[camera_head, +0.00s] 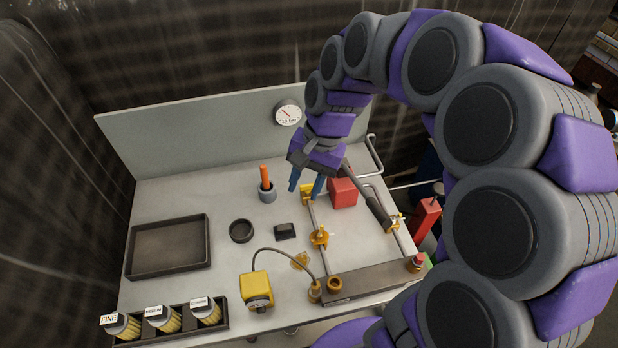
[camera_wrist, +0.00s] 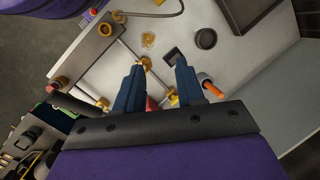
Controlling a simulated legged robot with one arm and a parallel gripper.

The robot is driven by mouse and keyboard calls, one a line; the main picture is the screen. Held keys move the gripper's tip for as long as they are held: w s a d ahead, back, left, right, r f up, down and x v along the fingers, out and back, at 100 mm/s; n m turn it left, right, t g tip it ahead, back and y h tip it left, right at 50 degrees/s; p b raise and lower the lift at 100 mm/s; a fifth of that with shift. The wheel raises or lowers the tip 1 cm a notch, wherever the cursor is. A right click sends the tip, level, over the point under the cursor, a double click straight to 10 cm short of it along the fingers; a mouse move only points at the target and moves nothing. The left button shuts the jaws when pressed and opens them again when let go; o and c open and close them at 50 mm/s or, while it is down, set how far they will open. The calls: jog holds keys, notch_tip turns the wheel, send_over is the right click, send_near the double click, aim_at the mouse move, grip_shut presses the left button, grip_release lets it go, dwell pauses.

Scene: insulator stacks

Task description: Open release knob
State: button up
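No part is labelled as the release knob, so I cannot tell which fitting it is. Candidates are the brass fitting on the pipe (camera_head: 319,237), the brass fitting near my fingers (camera_head: 307,194), the right brass fitting (camera_head: 396,221) and the red-topped fitting (camera_head: 417,261) on the grey metal bar (camera_head: 370,282). My gripper (camera_head: 305,187) is above the back of the bench, close to the fitting near my fingers. In the wrist view my gripper (camera_wrist: 158,66) has its two blue fingers apart with nothing held. The pipe fitting (camera_wrist: 145,63) shows between the fingers there.
A red block (camera_head: 343,193) stands right of my gripper. An orange-handled tool (camera_head: 266,178) stands in a grey cup to its left. A dark ring (camera_head: 241,231), black block (camera_head: 285,231), empty tray (camera_head: 170,264) and yellow box (camera_head: 255,286) are on the bench. A gauge (camera_head: 288,113) is on the back panel.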

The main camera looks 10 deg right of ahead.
jog(key=w+m+p, duration=0.1)
jog(key=w+m, duration=0.2)
jog(key=w, duration=0.4)
jog(key=m+t+y+p, duration=0.1)
jog(key=m+p, duration=0.3)
jog(key=m, duration=0.5)
send_over(308, 184)
jog(key=d, duration=0.7)
notch_tip(308, 184, down, 10)
jog(key=b+x, duration=0.1)
jog(key=x, duration=0.4)
jog(key=b+x, duration=0.1)
jog(key=x, duration=0.5)
jog(key=b+x, duration=0.1)
jog(key=x, duration=0.5)
jog(key=shift+w+a+r, duration=0.15)
jog(key=shift+w+a, duration=0.05)
jog(key=shift+a, duration=0.1)
grip_shut()
